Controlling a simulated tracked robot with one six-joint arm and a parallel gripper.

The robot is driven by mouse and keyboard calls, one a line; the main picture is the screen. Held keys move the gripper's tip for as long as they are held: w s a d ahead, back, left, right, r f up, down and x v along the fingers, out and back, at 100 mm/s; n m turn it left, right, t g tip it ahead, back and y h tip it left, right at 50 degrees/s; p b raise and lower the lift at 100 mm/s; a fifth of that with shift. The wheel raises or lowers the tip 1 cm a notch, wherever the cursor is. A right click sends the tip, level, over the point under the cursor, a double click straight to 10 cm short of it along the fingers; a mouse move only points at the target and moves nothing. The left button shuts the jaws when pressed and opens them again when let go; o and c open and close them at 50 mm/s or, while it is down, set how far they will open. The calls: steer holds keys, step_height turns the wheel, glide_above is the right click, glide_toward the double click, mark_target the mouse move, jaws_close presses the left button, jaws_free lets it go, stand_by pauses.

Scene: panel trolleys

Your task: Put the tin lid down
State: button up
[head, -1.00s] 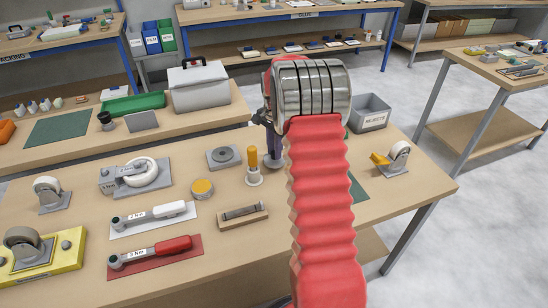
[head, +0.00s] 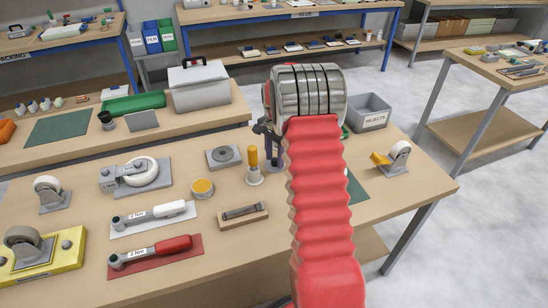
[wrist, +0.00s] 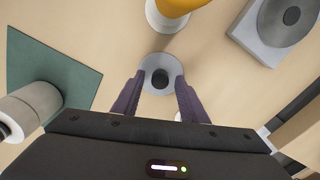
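My gripper (wrist: 160,82) points down over the table, with its dark purple fingers apart. A round light-grey disc with a dark middle (wrist: 160,66) shows between the fingertips in the wrist view. It may be the tin lid. The tips lie at its left and right edges, and I cannot tell whether they press on it or whether it rests on the table. In the head view my red arm hides most of the gripper. A low round tin with a yellow top (head: 203,187) stands on the table, left of the gripper.
An orange-handled tool in a round base (head: 254,172) stands close left of my gripper. A grey plate with a disc (head: 224,156), a small wooden holder (head: 243,214) and a green mat (wrist: 75,75) are nearby. A grey bin (head: 369,115) stands at the table's far right.

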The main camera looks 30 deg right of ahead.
mark_target(275, 159)
steer(key=shift+r, duration=0.1)
step_height(275, 159, up, 12)
stand_by(0.8)
stand_by(0.4)
